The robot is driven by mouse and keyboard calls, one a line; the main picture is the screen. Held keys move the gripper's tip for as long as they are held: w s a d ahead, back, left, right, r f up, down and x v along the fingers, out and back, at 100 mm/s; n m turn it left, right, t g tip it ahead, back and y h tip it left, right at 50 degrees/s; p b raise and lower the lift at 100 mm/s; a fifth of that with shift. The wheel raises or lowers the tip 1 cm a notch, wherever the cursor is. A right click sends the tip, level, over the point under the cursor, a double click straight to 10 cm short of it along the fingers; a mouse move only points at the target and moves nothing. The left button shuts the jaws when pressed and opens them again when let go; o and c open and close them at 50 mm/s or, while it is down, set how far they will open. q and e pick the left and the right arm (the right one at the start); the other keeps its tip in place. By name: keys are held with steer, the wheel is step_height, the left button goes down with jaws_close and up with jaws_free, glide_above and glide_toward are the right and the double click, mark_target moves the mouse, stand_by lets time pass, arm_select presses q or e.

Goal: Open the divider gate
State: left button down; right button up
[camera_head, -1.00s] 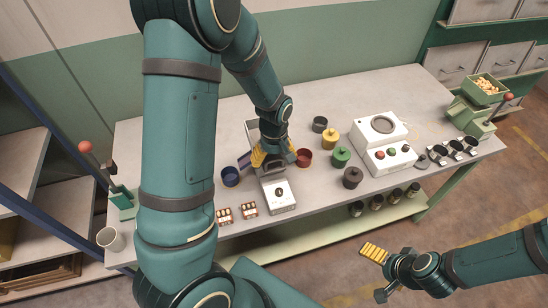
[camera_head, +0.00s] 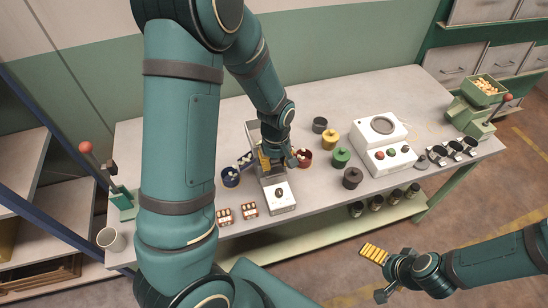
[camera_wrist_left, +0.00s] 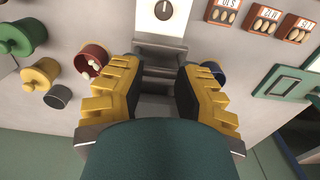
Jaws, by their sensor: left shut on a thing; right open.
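The nut machine shows as a white box with a dark knob (camera_head: 278,194) and a grey trough (camera_head: 252,133) behind it. My left gripper (camera_head: 272,160) is over the machine between the two bowls. In the left wrist view its yellow-padded fingers (camera_wrist_left: 157,92) stand apart on either side of grey machine parts, shut on what appears to be the divider gate, mostly hidden. A blue bowl (camera_head: 230,179) and a red bowl (camera_head: 304,161) flank the machine, both holding pale nuts. My right gripper (camera_head: 377,274) is open and empty, off the table's front.
Yellow (camera_head: 330,140), green (camera_head: 341,158) and dark (camera_head: 352,179) pots stand right of the machine. Further right is a white unit with buttons (camera_head: 381,146). Small nut boxes (camera_head: 249,211) lie at the front. A red-knobbed lever (camera_head: 86,148) and white cup (camera_head: 111,240) stand left.

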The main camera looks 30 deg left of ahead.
arm_select(q)
steer(key=shift+s+d+f, duration=0.2)
steer(key=shift+s+d, duration=0.75)
steer(key=c, duration=0.6)
jaws_free()
steer(key=shift+a, duration=0.1)
steer(key=shift+o, duration=1.3)
steer(key=shift+w, duration=0.15)
step_height(320, 180, up, 12)
